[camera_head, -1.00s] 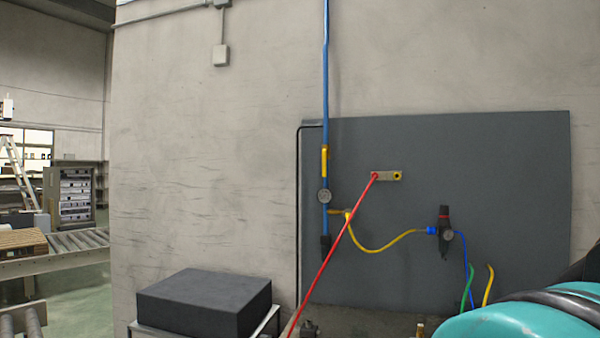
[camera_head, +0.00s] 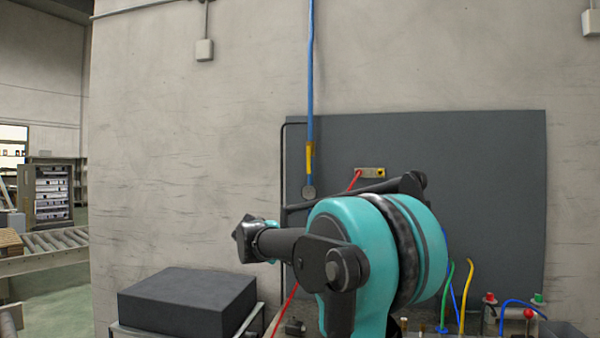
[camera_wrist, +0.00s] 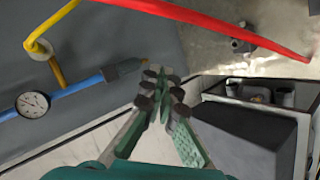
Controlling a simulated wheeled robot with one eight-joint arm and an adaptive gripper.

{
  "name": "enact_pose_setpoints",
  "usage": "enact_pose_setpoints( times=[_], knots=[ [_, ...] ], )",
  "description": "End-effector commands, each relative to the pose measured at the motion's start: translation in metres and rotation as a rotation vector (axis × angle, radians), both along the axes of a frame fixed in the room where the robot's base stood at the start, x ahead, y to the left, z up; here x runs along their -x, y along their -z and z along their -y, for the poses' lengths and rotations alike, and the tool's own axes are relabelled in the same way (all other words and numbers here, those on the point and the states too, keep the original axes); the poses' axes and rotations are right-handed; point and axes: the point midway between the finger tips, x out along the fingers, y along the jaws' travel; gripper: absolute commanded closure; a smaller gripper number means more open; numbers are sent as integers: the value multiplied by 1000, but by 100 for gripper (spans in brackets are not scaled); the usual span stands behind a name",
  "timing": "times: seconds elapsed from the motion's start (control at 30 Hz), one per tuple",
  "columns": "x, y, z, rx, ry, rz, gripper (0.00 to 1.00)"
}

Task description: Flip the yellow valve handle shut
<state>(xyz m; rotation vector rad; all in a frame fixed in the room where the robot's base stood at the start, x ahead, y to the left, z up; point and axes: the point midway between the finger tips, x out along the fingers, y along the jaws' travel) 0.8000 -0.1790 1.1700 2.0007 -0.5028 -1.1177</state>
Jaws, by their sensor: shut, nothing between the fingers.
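The yellow valve handle (camera_head: 310,158) is a narrow bar lying upright along the blue pipe (camera_head: 311,70) on the dark panel, just above a round gauge. There the gauge (camera_wrist: 32,105) is at the left, on the blue pipe that ends in a dark tip near my fingers. My gripper (camera_wrist: 162,84) is shut and empty, its fingertips together beside that pipe end and apparently nearer the camera. I cannot make out my fingers in the head view. My arm hides the lower part of the pipe there.
A dark block (camera_head: 187,300) sits on a stand at lower left. The dark panel (camera_head: 490,190) is clear at upper right.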

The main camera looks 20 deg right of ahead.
Motion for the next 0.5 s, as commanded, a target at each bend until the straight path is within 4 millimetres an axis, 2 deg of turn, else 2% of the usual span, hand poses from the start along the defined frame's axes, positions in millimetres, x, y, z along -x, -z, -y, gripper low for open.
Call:
enact_pose_setpoints(
  times=[0.03,0.1,0.2,0.3,0.33,0.4,0.5],
  knots=[
    [-29,-46,4,91,-20,15,100],
    [-61,-107,9,224,-48,34,100],
    [-97,-183,9,392,-86,56,100],
    [-120,-241,5,521,-116,70,100],
    [-125,-255,4,552,-124,73,100],
    [-133,-279,0,609,-136,79,100],
    [-139,-298,-2,654,-147,83,100]
  ],
)
